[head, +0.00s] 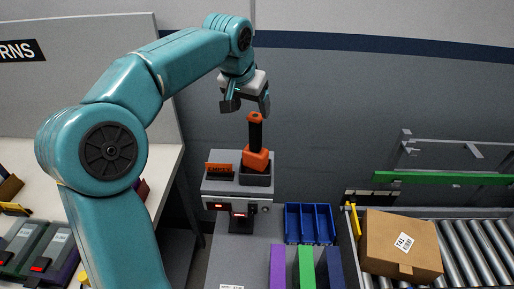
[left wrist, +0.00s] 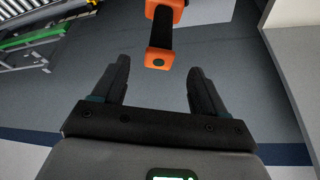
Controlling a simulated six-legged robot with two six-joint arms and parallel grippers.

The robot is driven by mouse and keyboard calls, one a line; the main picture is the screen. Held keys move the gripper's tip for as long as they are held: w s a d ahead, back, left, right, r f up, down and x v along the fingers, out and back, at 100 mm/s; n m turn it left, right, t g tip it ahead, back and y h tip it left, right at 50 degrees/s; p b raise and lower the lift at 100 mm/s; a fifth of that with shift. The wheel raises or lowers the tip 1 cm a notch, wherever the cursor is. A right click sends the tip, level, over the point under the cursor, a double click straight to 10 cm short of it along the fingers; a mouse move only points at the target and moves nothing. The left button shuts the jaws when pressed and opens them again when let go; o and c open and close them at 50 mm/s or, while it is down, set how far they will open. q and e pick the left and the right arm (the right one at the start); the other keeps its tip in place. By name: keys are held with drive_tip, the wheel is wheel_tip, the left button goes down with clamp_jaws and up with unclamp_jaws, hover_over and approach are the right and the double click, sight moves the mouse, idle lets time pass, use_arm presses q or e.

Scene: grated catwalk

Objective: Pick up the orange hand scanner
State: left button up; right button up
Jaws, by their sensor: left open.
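The orange hand scanner (head: 256,158) stands upright in a dark cradle (head: 255,178) on a grey stand in the head view. It has a black grip and an orange cap at the top. My left gripper (head: 247,105) is above the scanner, open and empty. In the left wrist view the scanner (left wrist: 160,57) shows at the top, beyond the open fingers of the left gripper (left wrist: 155,85) and roughly centred between them. My right gripper is not in view.
A blue divided bin (head: 309,223) and upright coloured binders (head: 306,268) are nearby. A cardboard box (head: 401,244) sits on a roller conveyor (head: 474,255) at right. A white table (head: 160,170) is at left.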

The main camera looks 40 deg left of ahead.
sight(256, 117)
use_arm(q)
drive_tip(key=x, duration=0.4)
drive_tip(key=shift+w+d+f, duration=0.2)
drive_tip(key=shift+w+f, duration=0.05)
drive_tip(key=shift+w, duration=0.05)
drive_tip(key=x, duration=0.1)
drive_tip(key=p+x, duration=0.1)
drive_tip(key=x, duration=0.2)
drive_tip(key=shift+s+a+f+p, duration=0.15)
drive_tip(key=shift+a+f+p, duration=0.1)
drive_tip(key=shift+f+p, duration=0.1)
drive_tip(key=shift+w+f, duration=0.2)
drive_tip(key=shift+f, duration=0.05)
drive_tip(key=shift+s+r, duration=0.1)
drive_tip(key=shift+s, duration=0.2)
drive_tip(key=c, duration=0.4)
drive_tip(key=shift+d, duration=0.1)
clamp_jaws()
